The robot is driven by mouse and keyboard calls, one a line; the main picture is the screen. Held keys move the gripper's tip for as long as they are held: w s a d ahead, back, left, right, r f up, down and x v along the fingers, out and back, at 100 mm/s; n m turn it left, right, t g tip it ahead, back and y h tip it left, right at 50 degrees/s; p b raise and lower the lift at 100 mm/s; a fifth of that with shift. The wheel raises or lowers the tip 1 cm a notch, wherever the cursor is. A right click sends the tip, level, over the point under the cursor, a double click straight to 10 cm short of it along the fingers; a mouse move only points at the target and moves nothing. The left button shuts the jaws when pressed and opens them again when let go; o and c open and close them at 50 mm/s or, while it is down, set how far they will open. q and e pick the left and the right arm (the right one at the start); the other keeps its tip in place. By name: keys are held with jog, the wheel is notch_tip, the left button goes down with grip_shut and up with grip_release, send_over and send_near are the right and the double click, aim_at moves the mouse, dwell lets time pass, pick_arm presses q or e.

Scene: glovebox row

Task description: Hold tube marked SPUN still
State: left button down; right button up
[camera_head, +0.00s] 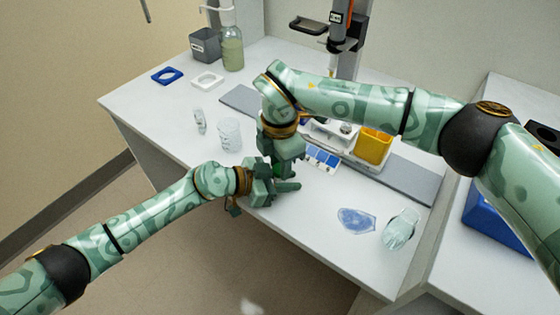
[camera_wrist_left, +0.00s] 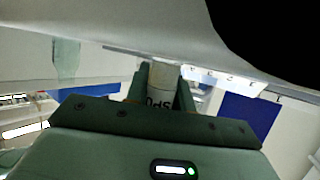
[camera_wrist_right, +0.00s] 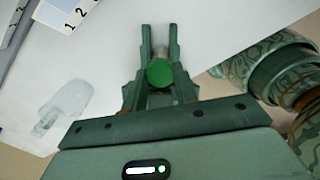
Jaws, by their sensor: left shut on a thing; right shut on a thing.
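In the left wrist view a white tube (camera_wrist_left: 161,84) with dark letters, partly readable as "SPU", stands between the fingers of my left gripper (camera_wrist_left: 160,90). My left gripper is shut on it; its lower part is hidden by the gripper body. In the right wrist view a round green cap (camera_wrist_right: 159,73) sits between the fingers of my right gripper (camera_wrist_right: 160,62), which is shut on it. In the head view my right gripper (camera_head: 278,168) points down, close beside my left gripper (camera_head: 280,186), over the table's front edge. The tube is mostly hidden there.
Behind the grippers stand a yellow bin (camera_head: 375,144) and a blue-and-white numbered card (camera_head: 322,157). A clear beaker (camera_head: 229,135) and a small vial (camera_head: 200,121) stand left. A blue translucent sheet (camera_head: 357,220) and a pale glove-like item (camera_head: 401,230) lie right, with bare table around them.

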jog(key=o, duration=1.1)
jog(key=shift+r, duration=2.3)
pick_arm(q)
jog(key=c, duration=1.1)
grip_release()
